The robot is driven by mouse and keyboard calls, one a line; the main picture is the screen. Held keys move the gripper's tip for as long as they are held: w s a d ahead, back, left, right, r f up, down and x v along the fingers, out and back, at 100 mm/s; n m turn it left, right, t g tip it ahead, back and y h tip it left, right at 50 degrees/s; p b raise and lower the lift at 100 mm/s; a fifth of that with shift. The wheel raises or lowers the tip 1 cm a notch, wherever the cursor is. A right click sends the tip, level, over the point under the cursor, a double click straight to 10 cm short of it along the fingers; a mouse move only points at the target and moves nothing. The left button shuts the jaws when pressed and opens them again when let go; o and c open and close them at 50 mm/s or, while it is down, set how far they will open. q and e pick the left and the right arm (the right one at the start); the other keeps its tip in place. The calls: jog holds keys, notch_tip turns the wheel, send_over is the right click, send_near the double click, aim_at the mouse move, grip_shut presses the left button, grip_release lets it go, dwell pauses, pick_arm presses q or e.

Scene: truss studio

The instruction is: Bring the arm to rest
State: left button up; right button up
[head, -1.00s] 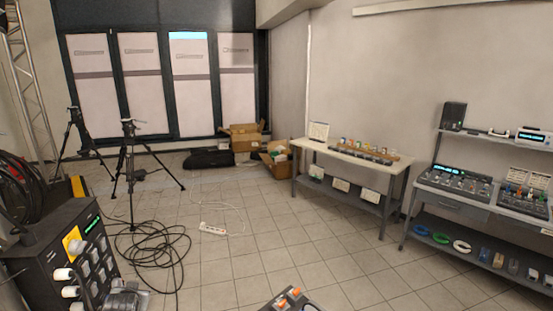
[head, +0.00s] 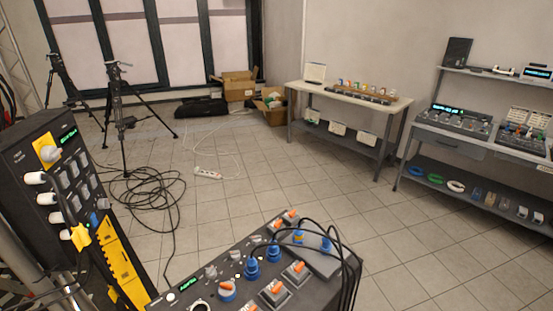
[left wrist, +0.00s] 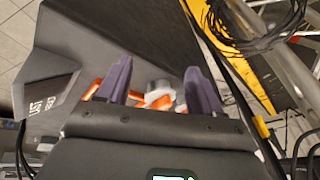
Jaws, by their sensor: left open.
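My left gripper (left wrist: 157,85) shows in the left wrist view as two purple fingers standing apart. Between and behind them are a grey-white knob-like part (left wrist: 158,90) and orange parts, partly hidden by the fingers and gripper body. I cannot tell whether the fingers touch them. No gripper shows in the head view, and my right gripper is in neither view.
A black control panel (head: 185,291) with orange switches, blue plugs and looping cables fills the head view's lower middle. A black and yellow cabinet (head: 22,165) stands left. Tripods, floor cables, a white table (head: 345,88) and a grey bench lie beyond. Tiled floor is open mid-view.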

pick_arm(q)
jog(key=s+d+f+h+b, duration=0.1)
jog(key=s+d+f+b, duration=0.1)
jog(key=s+f+b, duration=0.3)
jog(key=s+d+f+b, duration=0.1)
jog(key=s+d+b, duration=0.2)
jog(key=s, duration=0.4)
notch_tip(320, 180, up, 40)
jog(key=p, duration=3.9)
jog(key=shift+a+f+p, duration=0.2)
jog(key=shift+a+p, duration=0.1)
jog(key=shift+p, duration=0.1)
